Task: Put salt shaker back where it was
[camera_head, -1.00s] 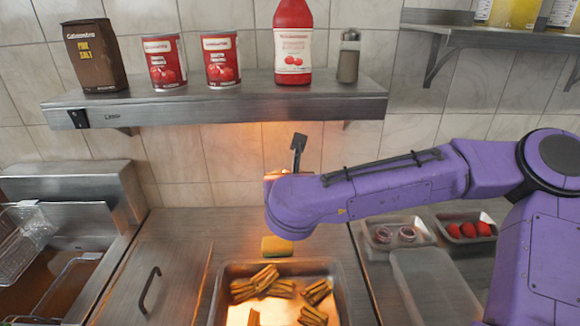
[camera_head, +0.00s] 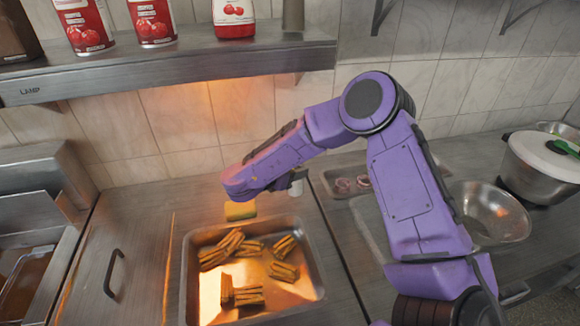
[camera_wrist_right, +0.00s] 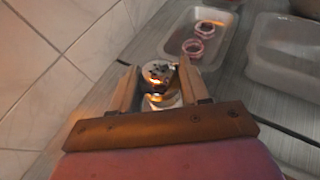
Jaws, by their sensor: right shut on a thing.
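My right gripper (camera_wrist_right: 158,88) is shut on the salt shaker (camera_wrist_right: 158,74), whose perforated metal top shows between the two fingers in the right wrist view. In the head view a small pale part of the shaker (camera_head: 296,188) shows beside my gripper (camera_head: 292,180), low over the counter behind the metal tray. The shaker looks upright. I cannot tell whether its base touches the counter. My left gripper is not in view.
A container with onion rings (camera_wrist_right: 222,50) is to the right. A wall shelf (camera_head: 180,68) holds cans, a bottle and another shaker (camera_head: 293,15).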

